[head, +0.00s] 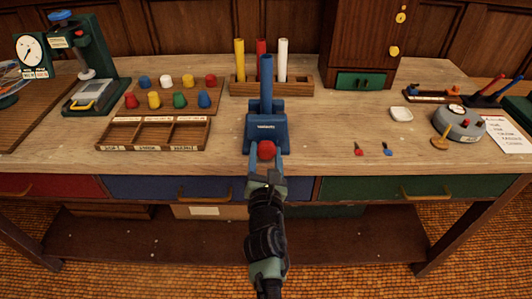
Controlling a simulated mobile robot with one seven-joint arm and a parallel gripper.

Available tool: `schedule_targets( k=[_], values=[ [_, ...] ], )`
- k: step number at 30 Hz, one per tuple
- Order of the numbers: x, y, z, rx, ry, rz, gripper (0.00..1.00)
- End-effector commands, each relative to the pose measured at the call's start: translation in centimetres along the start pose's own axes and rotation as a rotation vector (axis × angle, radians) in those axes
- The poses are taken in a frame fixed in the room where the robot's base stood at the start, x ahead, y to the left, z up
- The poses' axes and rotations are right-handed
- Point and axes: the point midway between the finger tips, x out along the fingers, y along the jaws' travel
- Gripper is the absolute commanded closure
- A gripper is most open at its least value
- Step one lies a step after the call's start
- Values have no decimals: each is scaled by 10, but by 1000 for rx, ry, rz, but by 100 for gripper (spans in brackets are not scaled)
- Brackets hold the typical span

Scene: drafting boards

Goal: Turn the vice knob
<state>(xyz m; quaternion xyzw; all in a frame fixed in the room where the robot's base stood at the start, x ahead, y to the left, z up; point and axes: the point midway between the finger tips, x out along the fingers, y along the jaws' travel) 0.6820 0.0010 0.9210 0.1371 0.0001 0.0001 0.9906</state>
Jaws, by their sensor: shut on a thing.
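The blue vice (266,128) stands on the workbench near its front edge, in the middle of the head view. Its red knob (266,150) faces me at the front. My gripper (266,155) reaches up from below, with one finger on each side of the red knob, and is shut on it. The exact finger contact is small and partly hidden. A blue rod (266,78) stands upright at the top of the vice and seems to be between its jaws.
A wooden rack (303,88) with yellow, red and white rods stands behind the vice. A sorting tray (150,133) and coloured pegs are to the left. Small red and blue pieces (359,149) and a grey round device (459,124) lie right. Drawers (400,189) line the bench front.

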Motion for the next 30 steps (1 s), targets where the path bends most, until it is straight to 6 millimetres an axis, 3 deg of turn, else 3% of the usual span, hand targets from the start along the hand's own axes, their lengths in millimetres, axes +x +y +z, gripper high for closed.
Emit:
schedule_targets(
  k=[30],
  values=[
    [0,4,2,958,0,0,98]
  ],
)
